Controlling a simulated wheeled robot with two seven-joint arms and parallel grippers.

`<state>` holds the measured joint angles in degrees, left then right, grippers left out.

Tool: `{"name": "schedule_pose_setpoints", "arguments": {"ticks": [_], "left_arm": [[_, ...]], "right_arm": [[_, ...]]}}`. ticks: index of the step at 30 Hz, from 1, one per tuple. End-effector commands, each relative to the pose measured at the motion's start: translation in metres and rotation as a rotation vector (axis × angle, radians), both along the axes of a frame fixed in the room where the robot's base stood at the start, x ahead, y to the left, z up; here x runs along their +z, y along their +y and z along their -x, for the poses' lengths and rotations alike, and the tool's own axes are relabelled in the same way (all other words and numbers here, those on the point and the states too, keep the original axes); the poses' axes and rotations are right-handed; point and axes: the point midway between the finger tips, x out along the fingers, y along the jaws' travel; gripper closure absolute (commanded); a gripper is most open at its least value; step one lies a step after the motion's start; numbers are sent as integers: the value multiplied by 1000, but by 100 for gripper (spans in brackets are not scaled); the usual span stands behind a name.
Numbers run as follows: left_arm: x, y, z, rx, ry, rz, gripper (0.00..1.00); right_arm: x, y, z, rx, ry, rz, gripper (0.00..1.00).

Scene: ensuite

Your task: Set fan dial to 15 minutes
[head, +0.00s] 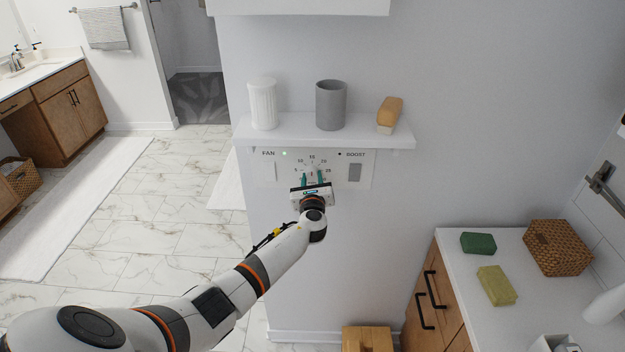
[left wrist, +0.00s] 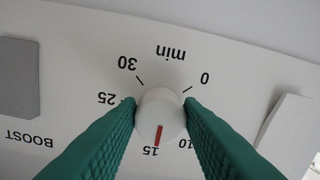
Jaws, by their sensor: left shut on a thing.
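The fan dial (left wrist: 158,106) is a round white knob with a red mark, set in a white wall panel (head: 268,172) under the shelf. In the left wrist view the panel appears upside down, with a scale marked 0 to 30 and "min". The red mark points at the 15 label. My left gripper (head: 312,176) is at the panel with its green fingers on either side of the dial, shut on it. The fingers partly cover the scale near 10, 20 and 25. My right gripper is in neither view.
A shelf (head: 290,131) above holds a white ribbed cup (head: 263,104), a grey cup (head: 331,106) and a wooden brush (head: 390,113). A grey boost switch (head: 355,172) sits right of the dial. A counter with sponges and a wicker basket (head: 557,247) stands at right.

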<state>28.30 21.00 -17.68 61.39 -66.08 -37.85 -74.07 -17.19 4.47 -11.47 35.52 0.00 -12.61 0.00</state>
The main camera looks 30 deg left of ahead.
Motion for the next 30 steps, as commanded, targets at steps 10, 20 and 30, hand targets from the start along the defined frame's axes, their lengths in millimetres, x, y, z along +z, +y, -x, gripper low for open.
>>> {"name": "schedule_pose_setpoints", "arguments": {"ticks": [10,20,30], "left_arm": [[8,3,-2,4,-12,-3,45],[3,-1,1,0,-6,1,45],[3,-27,41,-1,-7,0,45]], "right_arm": [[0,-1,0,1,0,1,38],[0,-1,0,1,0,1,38],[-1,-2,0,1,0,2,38]]}}
